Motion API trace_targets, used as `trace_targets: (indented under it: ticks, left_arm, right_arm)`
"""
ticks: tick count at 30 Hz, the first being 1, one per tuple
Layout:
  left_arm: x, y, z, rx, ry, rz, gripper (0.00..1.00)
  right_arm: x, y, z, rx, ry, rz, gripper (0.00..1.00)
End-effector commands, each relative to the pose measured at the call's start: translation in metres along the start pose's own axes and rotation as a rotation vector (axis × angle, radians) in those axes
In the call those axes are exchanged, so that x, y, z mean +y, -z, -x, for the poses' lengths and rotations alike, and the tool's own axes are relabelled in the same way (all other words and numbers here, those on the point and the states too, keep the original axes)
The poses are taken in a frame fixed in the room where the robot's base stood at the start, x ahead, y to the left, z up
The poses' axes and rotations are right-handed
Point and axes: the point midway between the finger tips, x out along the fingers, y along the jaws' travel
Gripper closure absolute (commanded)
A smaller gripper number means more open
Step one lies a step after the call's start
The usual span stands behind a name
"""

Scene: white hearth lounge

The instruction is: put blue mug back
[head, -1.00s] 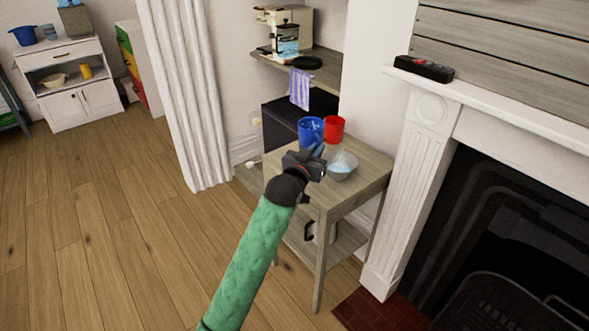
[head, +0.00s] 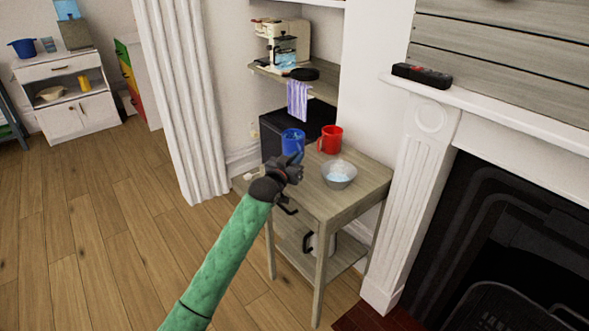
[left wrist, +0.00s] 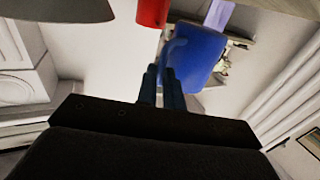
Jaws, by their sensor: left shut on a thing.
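The blue mug (head: 292,141) is at the back left of the small wooden side table (head: 325,207), left of and apart from the red mug (head: 330,140). My left gripper (head: 291,164) is just in front of the blue mug, shut on it. In the left wrist view the blue mug (left wrist: 195,58) is beyond the fingers (left wrist: 163,85), with its handle at the fingertips. The red mug (left wrist: 152,13) shows at the top there. I cannot tell whether the blue mug touches the tabletop. My right gripper is not in view.
A glass bowl (head: 339,175) stands on the table right of my gripper. A shelf (head: 330,85) with a coffee machine (head: 284,42) and a purple cloth (head: 297,100) is behind. The white fireplace (head: 408,190) is at right, open floor (head: 110,220) at left.

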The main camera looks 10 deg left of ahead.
Motion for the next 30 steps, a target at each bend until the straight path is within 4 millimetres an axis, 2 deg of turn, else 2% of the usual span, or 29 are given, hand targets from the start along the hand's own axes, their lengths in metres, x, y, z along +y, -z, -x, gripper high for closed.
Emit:
trace_targets:
  ticks: [7,15,26,27,30]
  left_arm:
    - [-0.006,-0.01,-0.004,0.001,-0.001,0.001,1.0]
    - [-0.006,-0.041,-0.003,0.001,0.0,0.0,1.0]
    - [-0.006,-0.046,-0.003,0.002,0.0,0.0,1.0]
    - [-0.006,-0.047,-0.003,0.0,0.0,0.001,0.89]
    - [-0.006,-0.047,-0.003,0.001,0.0,0.001,0.7]
  right_arm:
    - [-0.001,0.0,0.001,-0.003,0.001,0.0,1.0]
    - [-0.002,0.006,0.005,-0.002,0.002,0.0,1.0]
    - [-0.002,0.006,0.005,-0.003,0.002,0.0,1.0]
    - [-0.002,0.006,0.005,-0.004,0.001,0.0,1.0]
    - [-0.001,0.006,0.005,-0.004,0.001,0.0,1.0]
